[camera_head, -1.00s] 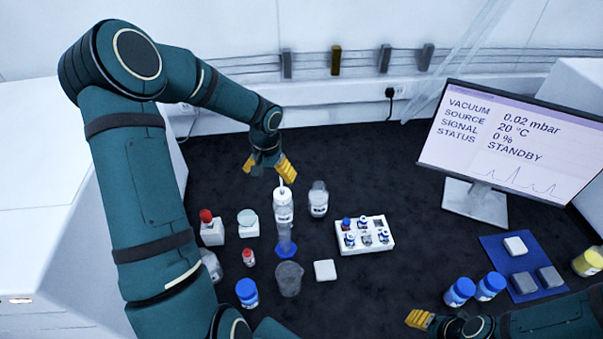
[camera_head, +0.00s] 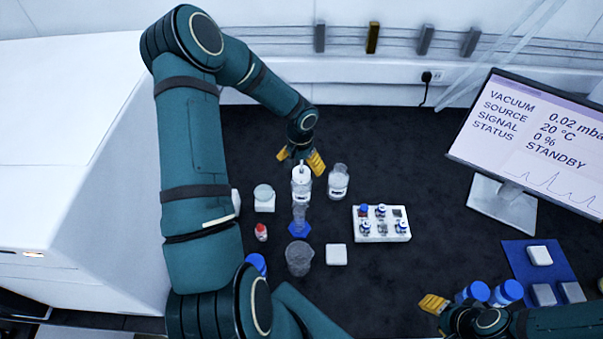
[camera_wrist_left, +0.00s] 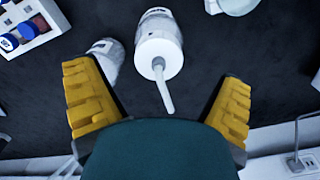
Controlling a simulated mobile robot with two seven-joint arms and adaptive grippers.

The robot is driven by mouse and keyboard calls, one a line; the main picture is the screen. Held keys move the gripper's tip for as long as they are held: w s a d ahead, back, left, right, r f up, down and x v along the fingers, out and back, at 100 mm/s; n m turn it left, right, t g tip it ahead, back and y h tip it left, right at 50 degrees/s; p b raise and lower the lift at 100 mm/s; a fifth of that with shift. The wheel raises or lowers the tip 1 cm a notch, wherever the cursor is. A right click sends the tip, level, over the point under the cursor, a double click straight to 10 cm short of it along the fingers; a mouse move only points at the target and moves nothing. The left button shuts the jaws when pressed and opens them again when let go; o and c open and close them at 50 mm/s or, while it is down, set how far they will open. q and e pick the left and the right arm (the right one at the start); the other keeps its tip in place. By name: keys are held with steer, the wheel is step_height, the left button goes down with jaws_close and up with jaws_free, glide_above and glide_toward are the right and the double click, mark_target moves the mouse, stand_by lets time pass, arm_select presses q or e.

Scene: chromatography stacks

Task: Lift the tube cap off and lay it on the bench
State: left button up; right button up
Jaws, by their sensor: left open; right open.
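No tube with a lifted cap shows. The red-capped tube in a white block seen a second ago is hidden behind my left arm in the head view; only a white edge (camera_head: 235,201) shows there. My left gripper (camera_head: 299,160) is open and empty, above and behind a white squeeze bottle (camera_head: 301,186) with a thin spout. In the left wrist view that bottle (camera_wrist_left: 158,48) lies between the spread fingers, its spout pointing toward the palm, no grip seen. My right gripper (camera_head: 433,304) is open, low at the right, beside blue-capped bottles.
A vial rack (camera_head: 381,233), a small red-capped vial (camera_head: 261,232), a grey beaker (camera_head: 299,258) and a white block (camera_head: 336,254) are nearby. A monitor (camera_head: 530,140) stands right. Dark bench is clear behind the rack.

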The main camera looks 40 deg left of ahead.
mark_target(301, 169)
arm_select(q)
steer(key=f, duration=0.4)
steer(key=shift+w+f, duration=0.2)
steer(key=shift+f, duration=0.1)
steer(key=c, duration=1.3)
steer(key=shift+c, duration=0.2)
